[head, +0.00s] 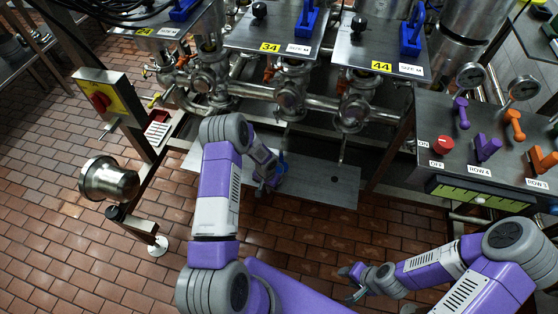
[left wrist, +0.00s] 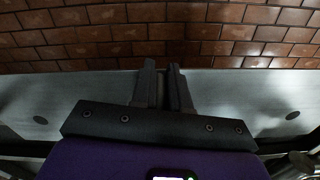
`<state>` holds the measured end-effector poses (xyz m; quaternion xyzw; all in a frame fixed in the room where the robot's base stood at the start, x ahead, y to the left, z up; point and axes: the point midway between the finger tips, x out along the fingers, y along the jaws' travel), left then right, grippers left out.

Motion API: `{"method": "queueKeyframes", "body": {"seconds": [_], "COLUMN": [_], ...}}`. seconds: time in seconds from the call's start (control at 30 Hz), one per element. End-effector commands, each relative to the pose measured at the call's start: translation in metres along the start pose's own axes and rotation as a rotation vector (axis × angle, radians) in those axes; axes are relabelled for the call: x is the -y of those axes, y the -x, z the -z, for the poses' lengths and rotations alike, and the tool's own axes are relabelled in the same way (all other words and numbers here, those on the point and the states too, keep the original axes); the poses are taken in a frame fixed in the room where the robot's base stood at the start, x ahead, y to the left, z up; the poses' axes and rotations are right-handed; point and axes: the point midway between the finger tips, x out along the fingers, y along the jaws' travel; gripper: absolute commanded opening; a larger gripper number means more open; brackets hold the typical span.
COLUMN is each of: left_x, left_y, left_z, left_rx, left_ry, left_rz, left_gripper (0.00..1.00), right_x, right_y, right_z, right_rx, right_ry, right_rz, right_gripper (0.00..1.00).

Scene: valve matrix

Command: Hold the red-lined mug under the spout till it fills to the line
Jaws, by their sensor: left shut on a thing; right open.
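My left gripper (head: 270,178) is low over the grey metal shelf (head: 325,188), below the valves. In the left wrist view its two dark fingers (left wrist: 163,85) are close together, with the shelf (left wrist: 230,95) below them. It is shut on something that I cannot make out. I cannot pick out the red-lined mug or any red line. A thin pipe (head: 342,152), which may be the spout, points down above the shelf, right of my left gripper. My right gripper (head: 350,277) is open and empty over the tiled floor at the lower right.
Steel valves and pipes (head: 290,95) run above the shelf, under plates marked 34 and 44. A control panel (head: 490,150) with a red knob (head: 443,145) and purple and orange levers stands at right. A steel bowl-shaped part (head: 108,180) is at left. The tiled floor in front is clear.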

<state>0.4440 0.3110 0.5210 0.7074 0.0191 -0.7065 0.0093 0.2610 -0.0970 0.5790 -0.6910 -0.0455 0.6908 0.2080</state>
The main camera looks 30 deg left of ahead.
Motion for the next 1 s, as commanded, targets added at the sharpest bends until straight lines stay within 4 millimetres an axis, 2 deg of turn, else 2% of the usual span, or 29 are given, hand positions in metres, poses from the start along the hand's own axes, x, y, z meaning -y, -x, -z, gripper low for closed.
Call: {"method": "queueKeyframes", "body": {"seconds": [0.2,0.57,1.0], "left_x": [-0.004,-0.005,-0.010], "left_y": [0.001,0.001,0.019], "left_z": [-0.019,-0.022,-0.049], "left_rx": [0.000,0.000,0.000], "left_ry": [0.000,0.000,-0.001], "left_rz": [0.000,-0.001,0.000], "left_gripper": [0.00,0.00,0.00], "right_x": [0.002,0.002,0.008], "right_y": [0.005,0.006,0.021], "right_z": [0.000,0.000,-0.001], "right_rx": [0.000,0.000,0.000], "right_ry": [0.000,0.000,0.000], "right_rz": [0.000,0.000,0.000], "right_gripper": [0.43,0.43,0.43]}}
